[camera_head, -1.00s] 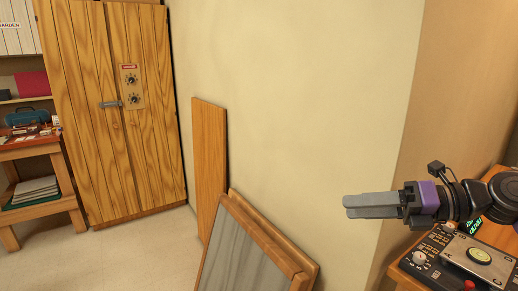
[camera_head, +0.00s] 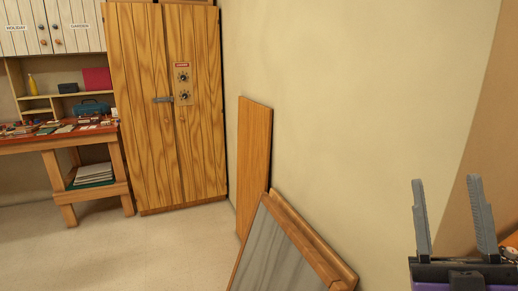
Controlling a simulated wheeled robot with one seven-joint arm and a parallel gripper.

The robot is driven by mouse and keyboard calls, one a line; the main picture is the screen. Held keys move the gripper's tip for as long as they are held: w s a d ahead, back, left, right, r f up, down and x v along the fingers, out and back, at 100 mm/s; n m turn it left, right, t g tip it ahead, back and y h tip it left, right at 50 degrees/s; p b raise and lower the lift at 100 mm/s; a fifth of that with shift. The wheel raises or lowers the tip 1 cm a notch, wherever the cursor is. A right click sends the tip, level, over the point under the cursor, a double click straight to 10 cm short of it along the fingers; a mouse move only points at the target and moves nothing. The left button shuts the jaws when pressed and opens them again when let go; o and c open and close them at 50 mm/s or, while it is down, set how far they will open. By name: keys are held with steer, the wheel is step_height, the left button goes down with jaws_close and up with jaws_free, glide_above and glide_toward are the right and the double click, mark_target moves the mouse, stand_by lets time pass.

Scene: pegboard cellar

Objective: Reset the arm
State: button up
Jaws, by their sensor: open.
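My gripper (camera_head: 449,192) is at the lower right of the head view. Its two grey fingers point up and stand apart, with nothing between them. The purple and black gripper body is cut off by the bottom edge. The fingers show in front of the plain cream wall and the tan wall edge. The rest of my arm is out of view.
Framed panels (camera_head: 290,250) and a wooden board (camera_head: 253,165) lean against the wall. A wooden cabinet (camera_head: 150,110) stands behind. A workbench (camera_head: 45,143) with a blue toolbox (camera_head: 91,108) is at the left. The floor (camera_head: 150,250) before the cabinet is clear.

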steer(key=s+f+m+g+h, duration=0.4)
steer(key=s+f+m, duration=0.15)
steer(key=f, duration=0.45)
steer(key=s+f+m+g+h, duration=0.4)
steer(key=s+f+m+h, duration=0.15)
steer(key=f, duration=0.55)
steer(key=s+a+f+n+g+y, duration=0.1)
steer(key=s+a+f+g+y, duration=0.1)
steer(key=s+f, duration=0.4)
steer(key=s+a+f+n+g+y, duration=0.2)
steer(key=s+f+g+y, duration=0.2)
steer(key=s, duration=0.9)
step_height(320, 180, down, 3)
steer(key=shift+a+r+n+y, duration=0.2)
steer(key=shift+a+n+y, duration=0.15)
steer(key=shift+y, duration=0.1)
